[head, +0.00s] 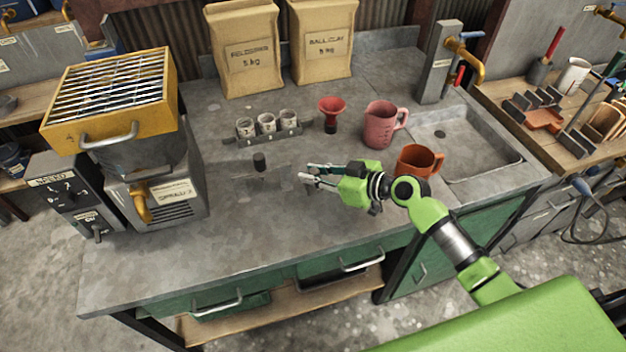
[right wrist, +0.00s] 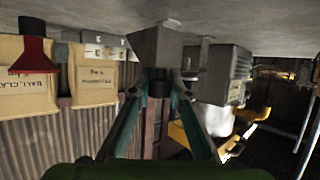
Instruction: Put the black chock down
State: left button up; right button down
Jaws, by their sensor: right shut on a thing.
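My right gripper (head: 306,172) reaches left over the middle of the grey counter (head: 230,225). In the right wrist view, which shows the scene upside down, its fingertips (right wrist: 166,82) come together at the black part of the chock (right wrist: 157,88), and the gripper is shut on it. A grey block (right wrist: 157,45) shows directly behind that part. In the head view the small black piece (head: 259,161) shows left of the fingertips, low over or on the counter; contact is hard to make out there. My left gripper is in neither view.
A rack of small cups (head: 270,136), a red funnel (head: 331,112), a pink jug (head: 381,124) and an orange mug (head: 416,161) stand behind and right. A machine with a yellow sieve (head: 108,92) stands left. The counter's front is clear. A sink (head: 462,140) is at right.

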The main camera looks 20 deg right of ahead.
notch_tip(320, 180, down, 3)
jog(key=shift+w+a+p, duration=0.1)
jog(key=shift+w+p, duration=0.05)
jog(key=shift+p, duration=0.35)
jog(key=shift+f, duration=0.15)
jog(key=shift+f, duration=0.2)
jog(key=c, duration=1.9)
grip_release()
jog(key=shift+r, duration=0.1)
